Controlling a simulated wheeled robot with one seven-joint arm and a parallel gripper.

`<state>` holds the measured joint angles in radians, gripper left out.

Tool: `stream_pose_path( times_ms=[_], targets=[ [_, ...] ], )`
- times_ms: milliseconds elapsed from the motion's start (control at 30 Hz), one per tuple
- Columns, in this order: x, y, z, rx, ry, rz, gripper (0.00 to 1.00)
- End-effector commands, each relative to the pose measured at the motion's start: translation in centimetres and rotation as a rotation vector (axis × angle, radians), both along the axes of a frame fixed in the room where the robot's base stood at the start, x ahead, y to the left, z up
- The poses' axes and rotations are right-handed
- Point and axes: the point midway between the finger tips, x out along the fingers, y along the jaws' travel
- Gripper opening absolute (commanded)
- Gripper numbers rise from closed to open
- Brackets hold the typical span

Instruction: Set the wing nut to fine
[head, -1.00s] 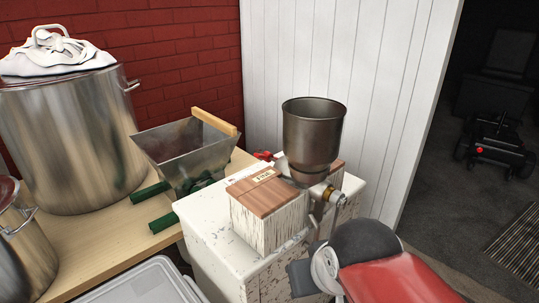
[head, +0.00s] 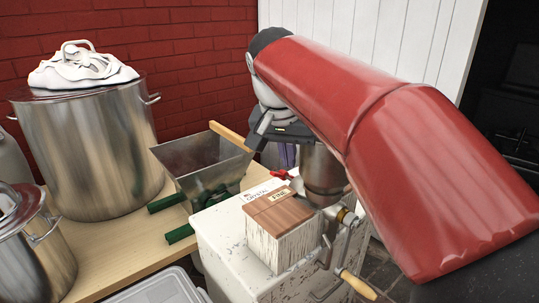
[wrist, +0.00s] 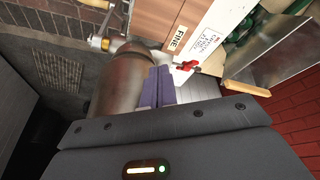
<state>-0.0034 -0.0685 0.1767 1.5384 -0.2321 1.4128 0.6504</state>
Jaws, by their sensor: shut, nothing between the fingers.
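The wing nut (head: 281,174) is small and red, on the far side of the grain mill beside its hopper (head: 322,170). In the wrist view the red wing nut (wrist: 188,66) sits near a white printed strip (wrist: 209,40) and a "FINE" label (wrist: 177,38). That label also shows on the wooden block (head: 280,238) in the head view. My gripper (head: 288,155) is above and behind the mill. In the wrist view its purple fingers (wrist: 158,88) are shut and empty, left of the wing nut and apart from it in the picture. The nut's exact setting is unclear.
The hopper and the crank with its wooden handle (head: 362,285) stand close to my arm. A metal bin (head: 205,163) with a wooden bar is left of the mill. A large pot (head: 90,150) stands on the wooden table (head: 125,250). A brick wall (head: 200,60) is behind.

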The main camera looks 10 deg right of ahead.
Motion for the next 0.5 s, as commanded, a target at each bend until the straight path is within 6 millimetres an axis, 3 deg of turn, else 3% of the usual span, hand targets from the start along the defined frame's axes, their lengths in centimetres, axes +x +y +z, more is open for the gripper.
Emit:
stream_pose_path(
  times_ms=[33,200,500],
  targets=[
    [1.8,0.4,1.0,0.005,0.007,-0.038,0.00],
    [6.6,0.9,3.1,0.027,0.019,-0.206,0.00],
    [12.4,0.8,4.0,0.076,0.034,-0.484,0.00]
  ],
)
